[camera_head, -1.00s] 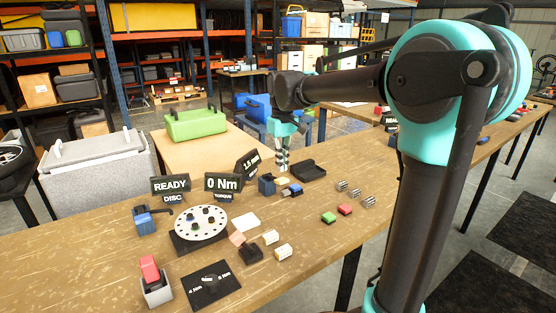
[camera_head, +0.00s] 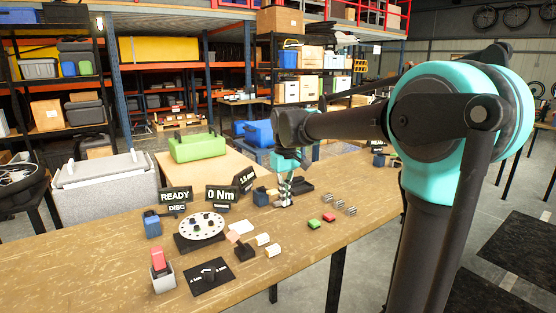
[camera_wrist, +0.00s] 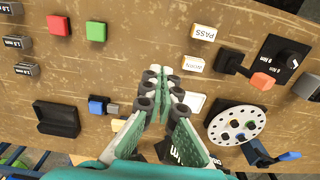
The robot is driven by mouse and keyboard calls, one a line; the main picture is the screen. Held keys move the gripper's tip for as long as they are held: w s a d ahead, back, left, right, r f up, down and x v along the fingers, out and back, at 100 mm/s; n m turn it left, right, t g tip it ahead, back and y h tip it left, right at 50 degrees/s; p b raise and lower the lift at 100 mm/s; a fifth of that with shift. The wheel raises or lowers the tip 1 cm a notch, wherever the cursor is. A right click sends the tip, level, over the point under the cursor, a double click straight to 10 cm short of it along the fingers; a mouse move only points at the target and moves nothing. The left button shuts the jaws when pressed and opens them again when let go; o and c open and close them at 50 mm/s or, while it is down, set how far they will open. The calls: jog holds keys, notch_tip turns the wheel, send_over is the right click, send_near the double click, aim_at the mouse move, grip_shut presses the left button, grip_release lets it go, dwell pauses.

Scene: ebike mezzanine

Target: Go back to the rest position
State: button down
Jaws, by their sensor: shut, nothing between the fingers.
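My gripper (camera_head: 285,203) hangs fingers-down over the far part of the wooden workbench (camera_head: 100,255), in front of a black tray (camera_head: 303,185). In the wrist view my gripper (camera_wrist: 162,72) has its fingertips together, with nothing between them. The fingers appear to be above the bench top, clear of the items. A white disc with holes (camera_wrist: 237,125) lies to their right, and a blue piece (camera_wrist: 97,105) to their left.
Red (camera_head: 329,217) and green (camera_head: 314,223) blocks lie right of my gripper, beside several metal weights (camera_head: 338,204). "READY" (camera_head: 175,195) and "0 Nm" (camera_head: 220,196) signs stand left. A red-topped grey box (camera_head: 162,276) is nearer. A green case (camera_head: 198,147) sits behind.

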jog(key=s+d+f+m, duration=0.1)
jog(key=s+d+f, duration=0.1)
jog(key=d+f, duration=0.1)
jog(key=s+d+f+m+t, duration=0.1)
jog(key=s+d+f, duration=0.1)
jog(key=d+f, duration=0.1)
jog(key=s+d+f+m, duration=0.1)
jog(key=s+d+f, duration=0.2)
jog(key=shift+d+f+t, duration=0.2)
jog(key=shift+f+t, duration=0.2)
jog(key=s+d+f+m+t, duration=0.2)
jog(key=s+d+f, duration=0.5)
jog(key=s+f, duration=0.4)
jog(key=shift+s+d+m, duration=0.2)
jog(key=shift+s+m, duration=0.4)
jog(key=shift+m, duration=0.1)
